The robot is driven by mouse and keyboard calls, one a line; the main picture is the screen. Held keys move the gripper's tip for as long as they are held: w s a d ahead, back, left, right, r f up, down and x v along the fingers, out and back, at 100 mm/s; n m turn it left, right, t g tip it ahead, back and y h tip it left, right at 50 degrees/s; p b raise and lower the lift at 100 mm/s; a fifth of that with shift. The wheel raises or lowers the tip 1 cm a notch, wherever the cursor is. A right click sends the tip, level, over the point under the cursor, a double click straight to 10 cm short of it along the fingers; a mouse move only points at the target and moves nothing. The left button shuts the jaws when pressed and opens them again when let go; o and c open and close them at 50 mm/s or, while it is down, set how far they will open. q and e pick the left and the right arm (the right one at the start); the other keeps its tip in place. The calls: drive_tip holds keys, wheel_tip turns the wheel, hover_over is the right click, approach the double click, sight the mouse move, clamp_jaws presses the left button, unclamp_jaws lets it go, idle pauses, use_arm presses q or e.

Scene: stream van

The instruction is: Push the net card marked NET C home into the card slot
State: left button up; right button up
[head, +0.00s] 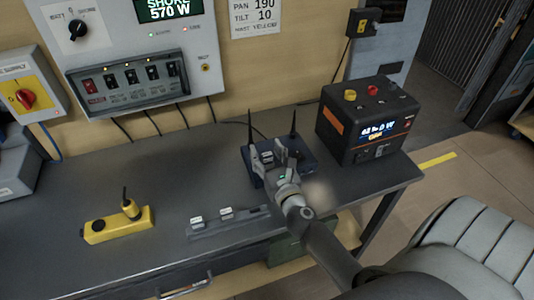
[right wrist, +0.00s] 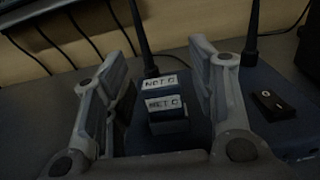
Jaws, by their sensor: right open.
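A dark blue router-like box (head: 305,166) with two upright antennas stands on the bench. In the right wrist view, two white labels that read NET C sit one above the other on small dark blocks on the box (right wrist: 195,135): an upper one (right wrist: 160,82) and a lower one (right wrist: 165,103). I cannot tell which is the card and which the slot, or how deep the card sits. My right gripper (head: 267,152) is open over the box. Its fingers (right wrist: 155,60) stand on either side of the labelled blocks, with visible gaps. My left gripper is not in view.
A rack (head: 240,223) with two labelled cards lies at the bench front. A yellow block (head: 118,225) with a plug is at left. A black power unit (head: 365,130) stands close right of the box. A black rocker switch (right wrist: 274,105) is right of the fingers.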

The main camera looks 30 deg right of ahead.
drive_tip(key=shift+v, duration=6)
drive_tip(key=shift+s+f, duration=0.1)
